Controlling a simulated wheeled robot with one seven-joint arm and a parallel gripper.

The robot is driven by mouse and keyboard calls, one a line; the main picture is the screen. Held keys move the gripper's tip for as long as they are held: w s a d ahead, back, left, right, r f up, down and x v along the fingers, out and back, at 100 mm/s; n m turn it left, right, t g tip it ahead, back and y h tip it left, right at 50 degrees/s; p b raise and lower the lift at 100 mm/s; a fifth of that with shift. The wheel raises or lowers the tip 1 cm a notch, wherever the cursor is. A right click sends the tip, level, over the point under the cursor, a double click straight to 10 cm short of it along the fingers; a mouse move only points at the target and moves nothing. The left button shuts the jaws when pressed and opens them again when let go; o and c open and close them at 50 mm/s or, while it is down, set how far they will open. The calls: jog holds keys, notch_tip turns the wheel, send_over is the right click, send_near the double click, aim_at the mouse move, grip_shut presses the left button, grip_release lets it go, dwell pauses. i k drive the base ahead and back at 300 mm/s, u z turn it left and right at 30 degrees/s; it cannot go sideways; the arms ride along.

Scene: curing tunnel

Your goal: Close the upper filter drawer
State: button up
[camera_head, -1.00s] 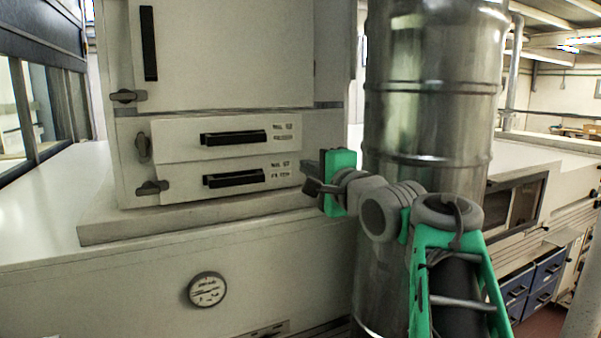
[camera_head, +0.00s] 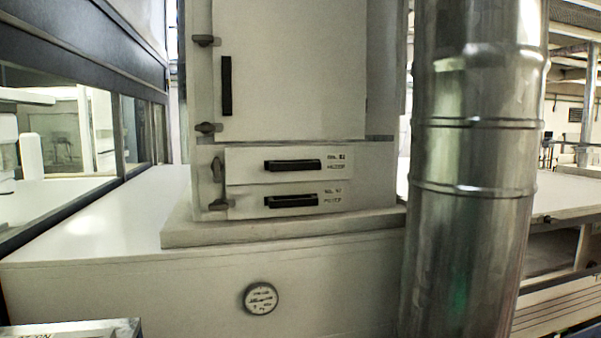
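The upper filter drawer (camera_head: 250,165) is a pale front with a black bar handle (camera_head: 292,165) and a printed label, low on the white cabinet. The lower filter drawer (camera_head: 250,203) sits right under it with a like handle and label. The upper front looks slightly wider than the lower one. I cannot tell from this angle how far it stands out. My gripper is not in view.
A cabinet door (camera_head: 290,70) is above the drawers. A shiny metal duct (camera_head: 475,150) stands to their right. A round gauge (camera_head: 261,298) is on the housing below. Dark-framed windows (camera_head: 130,130) line the left. The white top (camera_head: 110,215) left of the cabinet is clear.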

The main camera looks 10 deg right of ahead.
aim_at(262, 164)
jog(key=z, duration=0.55)
jog(key=i, duration=0.4)
jog(key=u, duration=1.7)
